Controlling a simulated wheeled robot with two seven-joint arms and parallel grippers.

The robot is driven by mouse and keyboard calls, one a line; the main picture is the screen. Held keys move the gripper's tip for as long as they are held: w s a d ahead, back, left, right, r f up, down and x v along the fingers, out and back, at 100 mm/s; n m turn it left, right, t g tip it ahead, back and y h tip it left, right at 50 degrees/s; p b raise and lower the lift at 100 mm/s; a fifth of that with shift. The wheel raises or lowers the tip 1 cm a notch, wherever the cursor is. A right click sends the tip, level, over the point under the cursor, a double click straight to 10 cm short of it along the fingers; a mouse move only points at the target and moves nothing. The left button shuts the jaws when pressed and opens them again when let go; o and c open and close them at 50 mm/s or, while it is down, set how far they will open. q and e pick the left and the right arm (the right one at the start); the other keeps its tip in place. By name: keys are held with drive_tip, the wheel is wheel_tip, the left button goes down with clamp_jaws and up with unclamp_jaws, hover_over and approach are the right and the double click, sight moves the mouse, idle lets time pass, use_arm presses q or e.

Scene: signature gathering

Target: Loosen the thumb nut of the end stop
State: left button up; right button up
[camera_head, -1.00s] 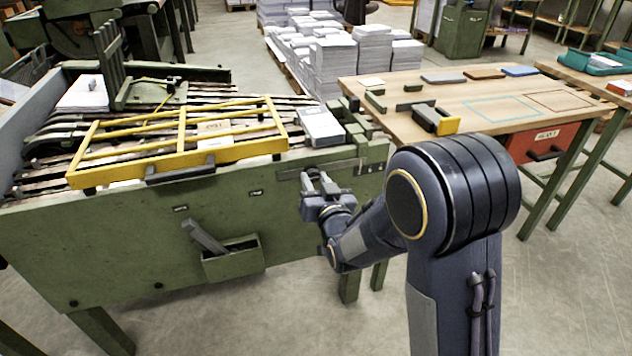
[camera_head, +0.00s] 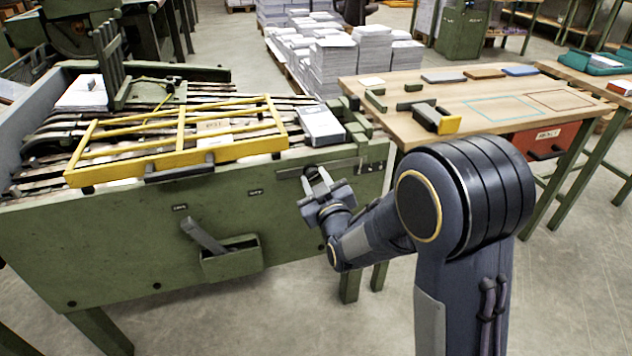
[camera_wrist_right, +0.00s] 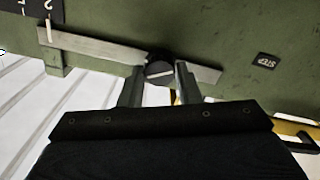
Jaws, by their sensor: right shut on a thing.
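The thumb nut (camera_wrist_right: 160,70) is a dark round knob with a pale line across its face. It sits on a flat metal bar (camera_wrist_right: 95,45) on the green machine's side. My right gripper (camera_wrist_right: 160,88) is shut on the thumb nut, one finger on each side of it. In the head view my right gripper (camera_head: 318,182) reaches the upper right of the machine's front panel and hides the nut. The metal bar (camera_head: 290,173) shows on both sides of the gripper there. My left gripper is not in view.
The green machine (camera_head: 100,240) carries a yellow guard frame (camera_head: 225,150) and a paper stack (camera_head: 320,124) on top. A lever (camera_head: 203,236) and an open box (camera_head: 232,260) are on its front. A wooden table (camera_head: 400,125) stands to the right. A small label (camera_wrist_right: 266,60) is near the nut.

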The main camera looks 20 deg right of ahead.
drive_tip(key=n, duration=0.5)
drive_tip(key=shift+n, duration=0.4)
drive_tip(key=n+p, duration=0.1)
drive_tip(key=n, duration=0.5)
idle(0.3)
drive_tip(key=o, duration=1)
drive_tip(key=shift+c, duration=0.2)
drive_tip(key=s+p, duration=0.1)
drive_tip(key=s, duration=0.6)
drive_tip(key=shift+s+p, duration=0.3)
drive_tip(key=shift+s, duration=0.1)
drive_tip(key=shift+d, duration=0.1)
